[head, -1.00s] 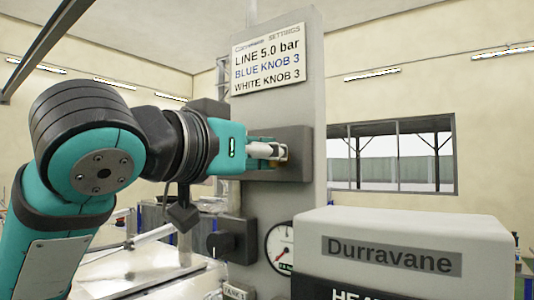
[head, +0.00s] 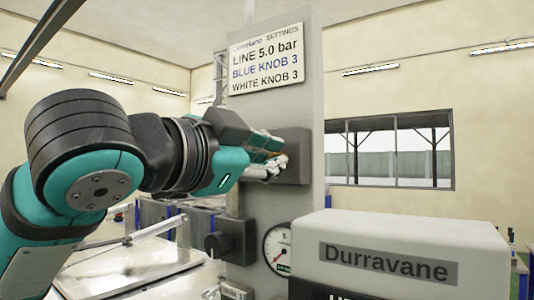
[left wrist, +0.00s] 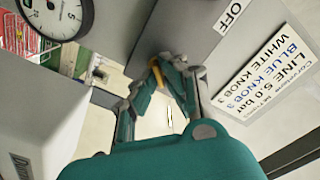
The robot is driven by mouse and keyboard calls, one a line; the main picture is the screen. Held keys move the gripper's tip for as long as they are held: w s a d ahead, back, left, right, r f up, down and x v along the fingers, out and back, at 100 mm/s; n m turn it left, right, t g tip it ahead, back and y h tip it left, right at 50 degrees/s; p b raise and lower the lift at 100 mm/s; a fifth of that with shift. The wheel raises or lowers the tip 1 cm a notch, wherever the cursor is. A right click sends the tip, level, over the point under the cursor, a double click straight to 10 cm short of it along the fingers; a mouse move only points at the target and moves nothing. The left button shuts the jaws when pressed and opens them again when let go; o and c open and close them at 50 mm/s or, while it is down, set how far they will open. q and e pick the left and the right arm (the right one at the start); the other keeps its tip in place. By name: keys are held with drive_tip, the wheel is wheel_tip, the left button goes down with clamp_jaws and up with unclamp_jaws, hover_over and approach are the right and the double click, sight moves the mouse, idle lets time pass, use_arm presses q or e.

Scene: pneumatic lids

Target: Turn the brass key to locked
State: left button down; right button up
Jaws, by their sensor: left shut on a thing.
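My left gripper (head: 272,162) reaches in from the left to the dark plate (head: 302,158) on the grey column. Its fingers are shut on the brass key, at the left part of that plate. In the left wrist view, the fingertips (left wrist: 166,66) close around the brass key (left wrist: 156,74), of which a small yellow piece shows. The fingers hide most of the key, so I cannot read its angle in the head view. An OFF label (left wrist: 232,14) is on the panel near the key in the left wrist view. My right gripper is not in view.
A settings sign (head: 267,60) is above the plate on the grey column (head: 290,205). A round gauge (head: 277,246) and a dark knob (head: 222,242) are below. A light machine housing (head: 400,240) marked Durravane stands at the lower right, close to the column.

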use_arm(q)
drive_tip(key=shift+m, duration=0.3)
drive_tip(key=c, duration=1.5)
unclamp_jaws()
drive_tip(key=v, duration=1.2)
